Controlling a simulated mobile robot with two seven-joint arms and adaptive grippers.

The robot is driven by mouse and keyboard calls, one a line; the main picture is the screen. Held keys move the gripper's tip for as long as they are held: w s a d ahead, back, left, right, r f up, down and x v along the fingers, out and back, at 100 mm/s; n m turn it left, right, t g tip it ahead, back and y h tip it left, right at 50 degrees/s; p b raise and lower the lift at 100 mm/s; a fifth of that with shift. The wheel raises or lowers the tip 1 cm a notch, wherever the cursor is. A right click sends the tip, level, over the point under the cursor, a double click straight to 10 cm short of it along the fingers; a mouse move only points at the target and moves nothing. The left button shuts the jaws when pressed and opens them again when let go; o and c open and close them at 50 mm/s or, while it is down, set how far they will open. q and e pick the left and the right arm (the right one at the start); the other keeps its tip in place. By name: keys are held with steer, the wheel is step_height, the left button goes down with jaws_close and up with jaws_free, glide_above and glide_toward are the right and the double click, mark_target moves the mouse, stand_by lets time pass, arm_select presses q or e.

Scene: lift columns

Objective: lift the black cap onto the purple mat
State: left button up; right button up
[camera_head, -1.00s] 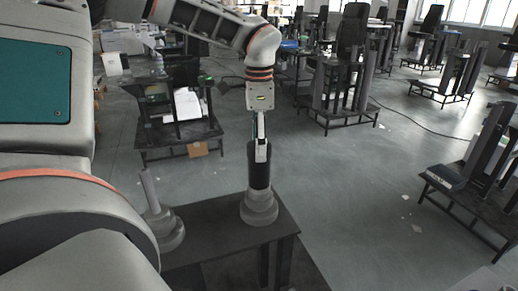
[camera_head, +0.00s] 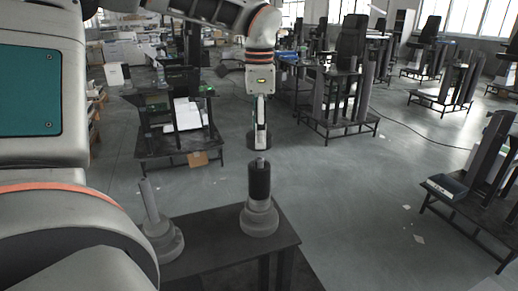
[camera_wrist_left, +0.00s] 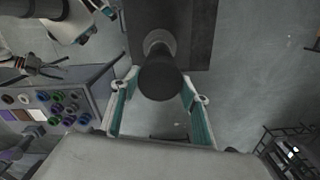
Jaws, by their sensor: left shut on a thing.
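The black cap (camera_head: 252,141) is in my left gripper (camera_head: 259,137), which is shut on it. The cap hangs just above the upright black column (camera_head: 260,182), with a small gap between them. The column stands on a round grey base (camera_head: 259,218) at the far end of a dark table. In the left wrist view the round dark cap (camera_wrist_left: 160,82) sits between the two teal-lined fingers, and it hides most of what is beneath.
The dark table (camera_head: 205,250) also bears a second grey stand (camera_head: 162,240) with a tilted rod, left of the column. A black workbench (camera_head: 180,150) with papers stands behind on the left. Open floor (camera_head: 350,200) lies to the right of the table.

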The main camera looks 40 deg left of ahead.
arm_select(q)
step_height(320, 180, up, 15)
steer(key=p, duration=0.2)
steer(key=shift+f, duration=0.2)
arm_select(e)
steer(key=shift+s+d+r+h, duration=0.25)
steer(key=shift+d+r+h, duration=0.1)
steer(key=shift+d, duration=0.35)
arm_select(q)
steer(key=shift+r+p, duration=0.4)
steer(key=shift+p, duration=0.2)
arm_select(e)
steer(key=shift+a+r, duration=0.2)
steer(key=shift+r, duration=0.3)
arm_select(q)
steer(key=shift+r, duration=0.1)
steer(key=shift+r, duration=2.4)
